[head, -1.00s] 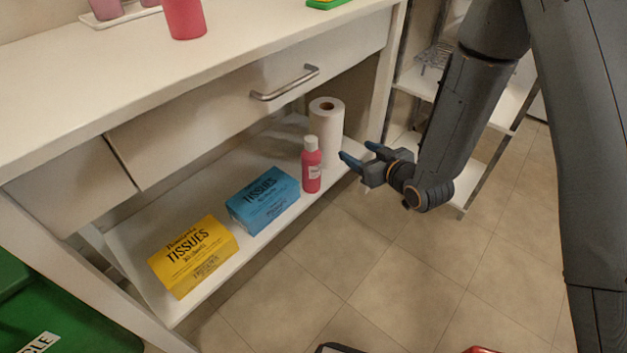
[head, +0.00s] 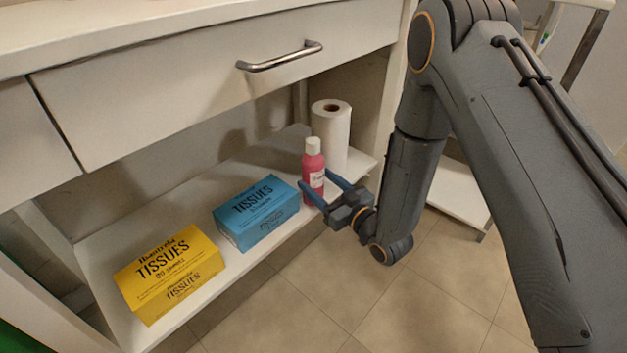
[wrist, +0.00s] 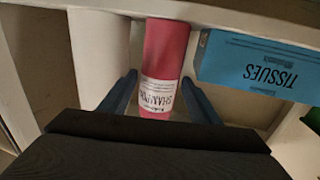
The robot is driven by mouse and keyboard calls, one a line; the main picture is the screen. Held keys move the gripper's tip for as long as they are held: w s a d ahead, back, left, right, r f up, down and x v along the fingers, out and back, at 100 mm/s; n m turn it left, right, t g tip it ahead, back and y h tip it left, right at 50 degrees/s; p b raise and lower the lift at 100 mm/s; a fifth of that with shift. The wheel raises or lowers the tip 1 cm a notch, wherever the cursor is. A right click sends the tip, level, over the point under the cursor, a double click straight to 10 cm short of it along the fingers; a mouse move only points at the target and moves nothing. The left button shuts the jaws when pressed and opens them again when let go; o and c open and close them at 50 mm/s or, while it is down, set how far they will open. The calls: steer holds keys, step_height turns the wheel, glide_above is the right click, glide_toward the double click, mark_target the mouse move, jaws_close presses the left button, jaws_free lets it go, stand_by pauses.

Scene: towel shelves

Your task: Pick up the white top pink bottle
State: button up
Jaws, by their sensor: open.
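The pink bottle (head: 313,168) with a white cap stands upright on the low shelf, in front of the paper roll and right of the blue tissue box. In the wrist view the bottle (wrist: 165,60) shows its pink body and a white label; its cap is out of view. My gripper (head: 324,185) is open at the bottle's lower part, with one finger on each side of it. In the wrist view my gripper's blue fingers (wrist: 160,98) are spread wider than the bottle. I cannot tell if either finger touches it.
A white paper roll (head: 331,130) stands close behind the bottle. A blue tissue box (head: 257,213) and a yellow tissue box (head: 169,273) lie to the left on the same shelf. A drawer with a metal handle (head: 279,57) hangs above. The floor in front is clear.

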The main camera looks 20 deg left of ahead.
mark_target(304, 170)
steer(key=shift+b+x, duration=1.2)
steer(key=shift+x, duration=2.15)
steer(key=c, duration=1.2)
